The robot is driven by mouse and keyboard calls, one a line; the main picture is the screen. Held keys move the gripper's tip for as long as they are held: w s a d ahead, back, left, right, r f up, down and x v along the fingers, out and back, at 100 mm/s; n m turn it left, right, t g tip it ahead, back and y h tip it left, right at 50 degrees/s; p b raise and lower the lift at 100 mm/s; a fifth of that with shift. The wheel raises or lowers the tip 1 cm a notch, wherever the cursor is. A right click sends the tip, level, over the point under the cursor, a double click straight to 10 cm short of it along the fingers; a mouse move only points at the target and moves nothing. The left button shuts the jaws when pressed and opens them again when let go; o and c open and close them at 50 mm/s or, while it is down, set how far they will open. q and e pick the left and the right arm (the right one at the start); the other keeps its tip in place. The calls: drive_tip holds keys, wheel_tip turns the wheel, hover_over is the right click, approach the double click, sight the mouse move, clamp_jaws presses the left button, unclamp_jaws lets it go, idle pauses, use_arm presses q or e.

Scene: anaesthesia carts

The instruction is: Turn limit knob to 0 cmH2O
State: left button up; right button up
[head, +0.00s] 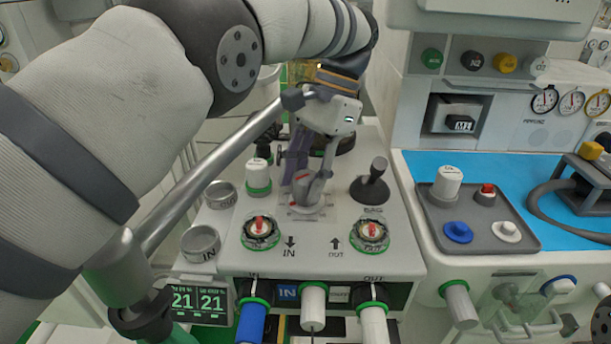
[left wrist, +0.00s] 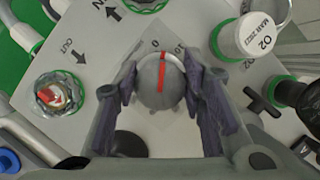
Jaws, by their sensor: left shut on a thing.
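The limit knob (left wrist: 150,76) is grey and round with a red line across its top. In the left wrist view the line points up, close to the printed 0 and slightly to its right; another number lies further right. In the head view the knob (head: 309,190) stands on the white panel, partly covered by my gripper. My left gripper (left wrist: 160,85) is shut on the knob, one dark finger on each side. It also shows in the head view (head: 307,178), coming down from above. My right gripper is not seen.
Two red-marked gauges or valves (head: 261,232) (head: 371,236) sit at the panel's front. A black lever (head: 375,177) stands right of the knob, and a white O2 bottle-like cap (head: 258,175) left. A grey tray (head: 478,222) lies on the blue surface at right.

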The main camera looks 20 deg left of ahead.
use_arm(q)
drive_tip(key=shift+f, duration=0.1)
drive_tip(key=o, duration=1.2)
